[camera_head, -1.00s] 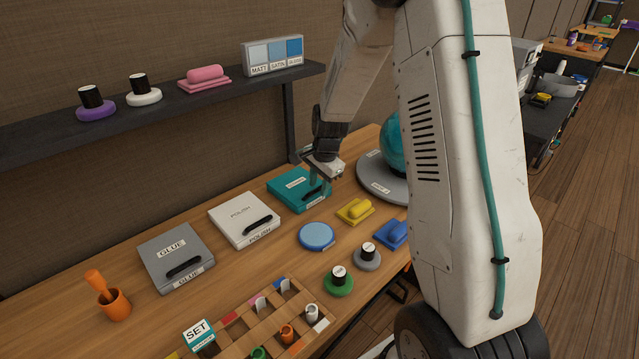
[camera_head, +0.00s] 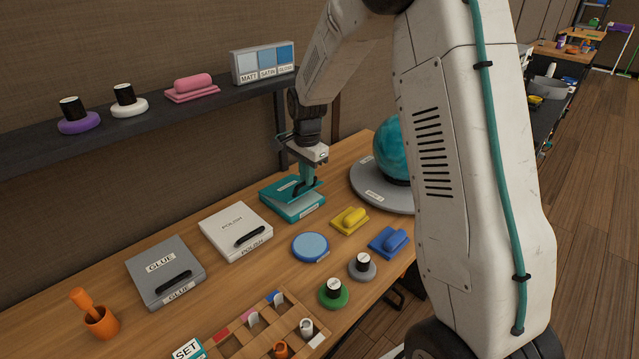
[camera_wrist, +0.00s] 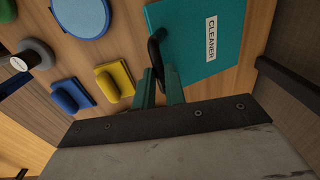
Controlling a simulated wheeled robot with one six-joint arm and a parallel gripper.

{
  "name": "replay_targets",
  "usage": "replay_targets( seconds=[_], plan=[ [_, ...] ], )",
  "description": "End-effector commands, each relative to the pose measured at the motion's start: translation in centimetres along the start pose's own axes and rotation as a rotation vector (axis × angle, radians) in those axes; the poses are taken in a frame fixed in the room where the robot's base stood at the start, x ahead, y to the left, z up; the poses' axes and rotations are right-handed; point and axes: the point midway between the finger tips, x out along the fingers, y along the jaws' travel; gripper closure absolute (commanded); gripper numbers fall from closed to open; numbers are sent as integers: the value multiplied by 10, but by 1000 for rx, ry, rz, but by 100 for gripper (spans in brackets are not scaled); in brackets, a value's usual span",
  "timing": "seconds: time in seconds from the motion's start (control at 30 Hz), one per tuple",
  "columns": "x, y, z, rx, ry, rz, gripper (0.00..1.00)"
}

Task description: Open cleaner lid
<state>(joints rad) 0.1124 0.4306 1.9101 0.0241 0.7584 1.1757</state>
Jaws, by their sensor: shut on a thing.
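The teal cleaner box (camera_head: 277,196) stands on the wooden bench, between the white polish box and the teal ball. Its flat lid, with a white CLEANER label, fills the upper middle of the wrist view (camera_wrist: 190,50). The black lid handle (camera_wrist: 154,50) is at the lid's edge, partly hidden by my fingers. My gripper (camera_head: 307,189) points down at the front of the box, its teal fingers shut on the handle; it also shows in the wrist view (camera_wrist: 160,82). The lid looks down on the box; I cannot tell whether it is slightly raised.
The white polish box (camera_head: 228,222) and grey glue box (camera_head: 155,265) stand to the left. The teal ball (camera_head: 392,145) on its grey base is close on the right. A yellow block (camera_head: 349,220) and blue disc (camera_head: 310,247) lie in front. A dark shelf (camera_head: 180,110) runs above.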

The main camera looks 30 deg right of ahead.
Motion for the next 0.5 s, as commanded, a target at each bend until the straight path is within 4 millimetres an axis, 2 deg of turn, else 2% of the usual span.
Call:
replay_targets(
  seconds=[0.03, 0.2, 0.5],
  plan=[
    [-6, -9, 0, -2, 3, -12, 100],
    [-19, -23, 1, -2, 3, -16, 100],
    [-28, -36, 2, -1, 1, -14, 100]
  ],
)
